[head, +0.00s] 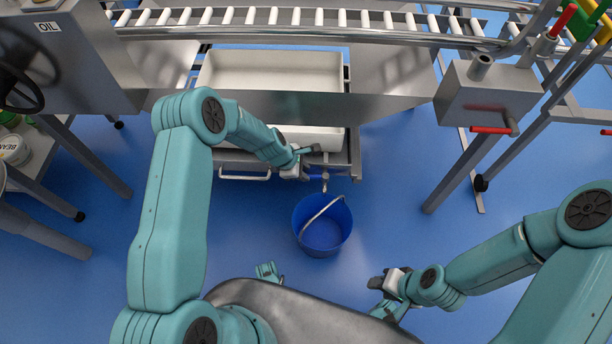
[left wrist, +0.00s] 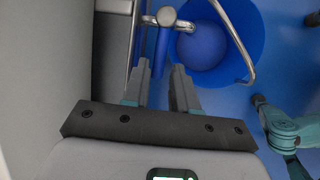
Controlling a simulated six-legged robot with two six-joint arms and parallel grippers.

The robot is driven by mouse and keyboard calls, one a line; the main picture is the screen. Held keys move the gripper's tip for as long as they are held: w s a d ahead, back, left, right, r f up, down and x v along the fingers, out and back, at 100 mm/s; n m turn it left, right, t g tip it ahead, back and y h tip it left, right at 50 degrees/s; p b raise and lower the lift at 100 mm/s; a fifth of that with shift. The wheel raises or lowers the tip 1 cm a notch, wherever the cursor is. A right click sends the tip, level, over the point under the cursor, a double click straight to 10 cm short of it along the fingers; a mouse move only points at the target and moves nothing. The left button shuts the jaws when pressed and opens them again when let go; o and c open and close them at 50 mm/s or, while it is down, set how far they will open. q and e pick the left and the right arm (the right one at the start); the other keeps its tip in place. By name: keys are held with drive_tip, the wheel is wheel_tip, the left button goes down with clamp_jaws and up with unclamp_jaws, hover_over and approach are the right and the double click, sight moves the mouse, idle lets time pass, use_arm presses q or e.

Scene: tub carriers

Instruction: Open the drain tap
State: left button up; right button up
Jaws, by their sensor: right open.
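The drain tap (head: 325,178) sticks out below the front of the pale tub, and its blue lever (head: 315,177) points left. In the left wrist view the metal tap (left wrist: 167,17) is at the top, with the blue lever (left wrist: 160,52) running down from it. My right gripper (head: 378,282) is open and empty, low in the head view, well away from the tap.
A blue bucket (head: 322,238) with a wire handle stands on the floor below the tap. The tub (head: 272,64) sits under a roller conveyor (head: 290,35). A grey box with a red handle (head: 490,100) stands right. The blue floor between bucket and right stand is clear.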

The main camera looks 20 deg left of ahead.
sight(314, 177)
use_arm(q)
drive_tip(key=shift+x, duration=1.2)
clamp_jaws()
